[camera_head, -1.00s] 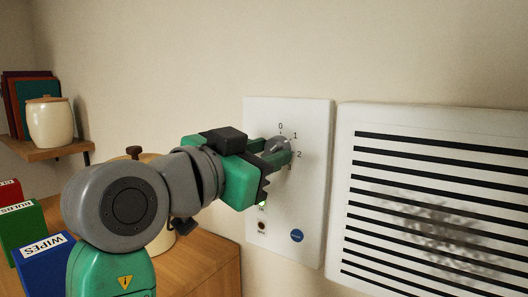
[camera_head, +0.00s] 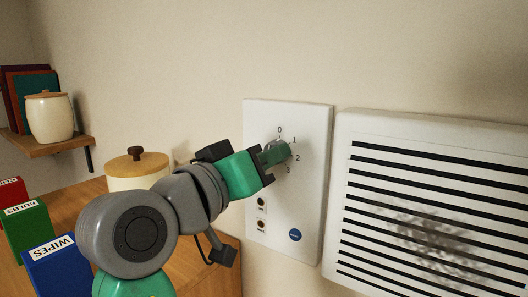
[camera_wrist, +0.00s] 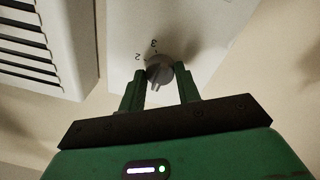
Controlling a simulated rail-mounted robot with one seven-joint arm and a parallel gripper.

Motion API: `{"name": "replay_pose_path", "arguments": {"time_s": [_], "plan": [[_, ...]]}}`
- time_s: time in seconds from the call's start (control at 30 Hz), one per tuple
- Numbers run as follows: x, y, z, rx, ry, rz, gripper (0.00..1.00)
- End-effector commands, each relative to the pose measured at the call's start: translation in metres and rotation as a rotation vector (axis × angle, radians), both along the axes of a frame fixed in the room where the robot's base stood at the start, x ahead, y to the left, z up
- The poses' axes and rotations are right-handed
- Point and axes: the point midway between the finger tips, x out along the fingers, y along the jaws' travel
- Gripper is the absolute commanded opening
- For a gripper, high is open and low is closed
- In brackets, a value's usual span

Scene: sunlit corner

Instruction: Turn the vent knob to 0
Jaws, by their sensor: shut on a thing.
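The grey vent knob (camera_head: 276,150) sits on the white wall panel (camera_head: 306,222), ringed by the marks 0, 1, 2 and 3. My gripper (camera_head: 275,154) reaches it from the left and is shut on it. In the wrist view the knob (camera_wrist: 160,72) is between the two green fingers of my gripper (camera_wrist: 160,88). The marks 2 and 3 show above it; 0 and 1 are not seen there. The knob's ridge runs downward in that view, away from 2 and 3. I cannot read its exact setting. Two small lamps (camera_head: 261,213) below the knob look dark.
A white vent grille (camera_head: 430,200) with a dark smudge is right of the panel. A wooden counter (camera_head: 215,265) holds a cream canister (camera_head: 137,170) and blue (camera_head: 58,268), green (camera_head: 28,232) and red boxes (camera_head: 10,192). A wall shelf (camera_head: 50,147) is at the left.

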Motion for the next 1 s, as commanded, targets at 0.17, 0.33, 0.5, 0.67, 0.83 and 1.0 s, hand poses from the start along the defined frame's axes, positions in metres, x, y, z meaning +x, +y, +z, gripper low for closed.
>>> {"name": "replay_pose_path", "arguments": {"time_s": [0.17, 0.33, 0.5, 0.67, 0.83, 1.0], "plan": [[-0.0004, 0.0001, 0.0016, -0.055, 0.034, 0.001, 0.1], [-0.0004, 0.0004, 0.0011, -0.082, 0.052, 0.001, 0.1], [-0.0004, 0.0005, 0.0008, -0.091, 0.058, 0.001, 0.1], [-0.0005, 0.0005, 0.0008, -0.092, 0.059, 0.001, 0.1], [-0.0005, 0.0005, 0.0008, -0.091, 0.058, 0.001, 0.37], [-0.0004, 0.0003, 0.0006, -0.091, 0.058, 0.001, 0.54]]}}
